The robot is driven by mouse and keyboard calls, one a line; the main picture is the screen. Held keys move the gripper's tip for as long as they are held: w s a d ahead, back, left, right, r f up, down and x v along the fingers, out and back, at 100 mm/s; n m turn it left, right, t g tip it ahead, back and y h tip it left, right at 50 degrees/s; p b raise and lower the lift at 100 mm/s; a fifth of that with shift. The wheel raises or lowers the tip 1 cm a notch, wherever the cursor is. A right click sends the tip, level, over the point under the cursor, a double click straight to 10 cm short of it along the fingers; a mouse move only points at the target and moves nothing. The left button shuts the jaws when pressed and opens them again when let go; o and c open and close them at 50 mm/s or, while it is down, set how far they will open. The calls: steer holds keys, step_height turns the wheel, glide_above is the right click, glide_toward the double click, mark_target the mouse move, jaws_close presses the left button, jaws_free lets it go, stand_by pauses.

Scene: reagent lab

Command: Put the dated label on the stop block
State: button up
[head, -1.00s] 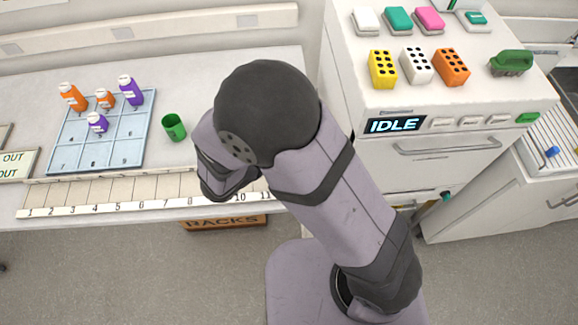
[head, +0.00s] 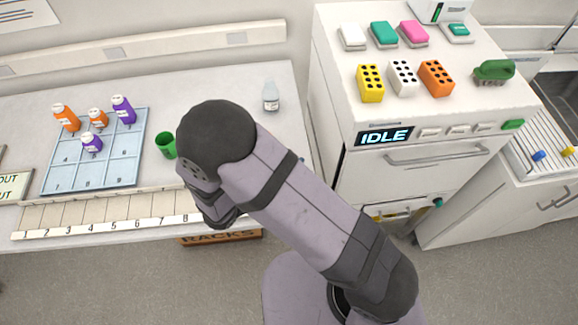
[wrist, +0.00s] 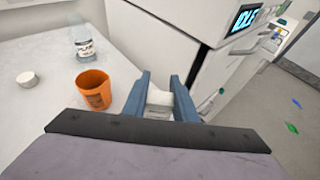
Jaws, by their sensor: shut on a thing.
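My gripper (wrist: 160,98) shows in the wrist view, its two blue fingers shut on a small white piece (wrist: 158,97). Whether this piece is the dated label, I cannot tell; no date is readable. The gripper is by the bench's edge, beside the white cabinet. In the head view my arm hides the gripper and what it holds. I cannot make out the stop block in either view. A numbered strip (head: 105,223) runs along the bench's front edge, and my arm covers its right end.
An orange cup (wrist: 95,90) stands left of my gripper, with a clear labelled bottle (wrist: 88,42) behind it and a small white cup (wrist: 27,79). In the head view, a blue grid tray (head: 125,170) holds several bottles; a green cup (head: 166,146) stands beside it.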

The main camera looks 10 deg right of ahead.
steer(key=shift+f, duration=0.1)
steer(key=shift+f+p, duration=0.55)
steer(key=shift+f, duration=1.2)
steer(key=shift+f, duration=0.1)
steer(key=o, duration=1)
